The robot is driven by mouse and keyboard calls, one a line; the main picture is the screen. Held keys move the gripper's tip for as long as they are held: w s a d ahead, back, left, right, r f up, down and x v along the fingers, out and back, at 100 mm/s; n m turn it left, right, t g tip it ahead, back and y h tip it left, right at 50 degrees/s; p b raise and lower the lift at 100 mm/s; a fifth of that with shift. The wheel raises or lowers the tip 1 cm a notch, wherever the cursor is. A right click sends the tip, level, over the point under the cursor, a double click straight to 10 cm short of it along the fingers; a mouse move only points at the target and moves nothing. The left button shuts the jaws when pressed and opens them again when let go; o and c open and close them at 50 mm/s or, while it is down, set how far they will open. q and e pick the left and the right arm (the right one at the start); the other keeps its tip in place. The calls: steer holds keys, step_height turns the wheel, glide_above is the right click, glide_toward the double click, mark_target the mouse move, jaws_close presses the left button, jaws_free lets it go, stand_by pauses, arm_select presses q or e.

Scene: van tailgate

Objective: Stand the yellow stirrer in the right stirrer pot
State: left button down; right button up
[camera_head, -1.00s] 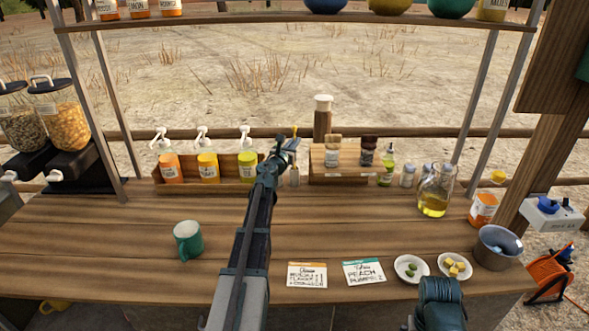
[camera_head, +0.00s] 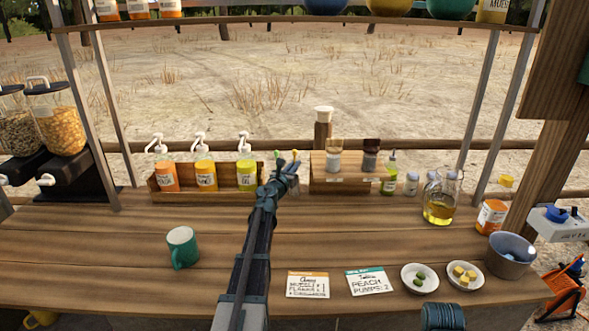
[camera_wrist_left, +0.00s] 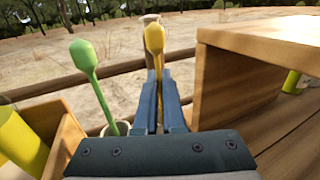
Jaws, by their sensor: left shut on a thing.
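My left gripper (camera_head: 281,180) is shut on the yellow stirrer (camera_wrist_left: 154,40), whose spoon-like head points up between the fingers in the left wrist view. The stirrer's head also shows just above the gripper in the head view (camera_head: 296,156). Its lower end is hidden behind the gripper, so I cannot tell whether it is inside a pot. A green stirrer (camera_wrist_left: 92,72) leans in a pale pot (camera_wrist_left: 119,128) to the left of the fingers. The right pot cannot be made out behind the gripper. My right gripper's fingers are not in view.
A wooden rack with sauce bottles (camera_head: 205,176) stands left of the gripper. A wooden riser with jars (camera_head: 345,184) stands close on its right. A green mug (camera_head: 182,248), two cards and two small plates (camera_head: 419,277) lie nearer. The counter's middle is mostly clear.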

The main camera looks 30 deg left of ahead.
arm_select(q)
steer(key=shift+f, duration=0.1)
steer(key=shift+f+b, duration=0.15)
steer(key=shift+b, duration=0.15)
steer(key=c, duration=1)
jaws_free()
steer(key=s, duration=0.4)
steer(key=s+d, duration=0.1)
steer(key=s, duration=0.3)
steer(key=s+d, duration=0.1)
steer(key=s, duration=0.3)
steer(key=shift+r+p, duration=0.25)
steer(key=shift+p, duration=0.05)
steer(key=shift+w+r, duration=0.1)
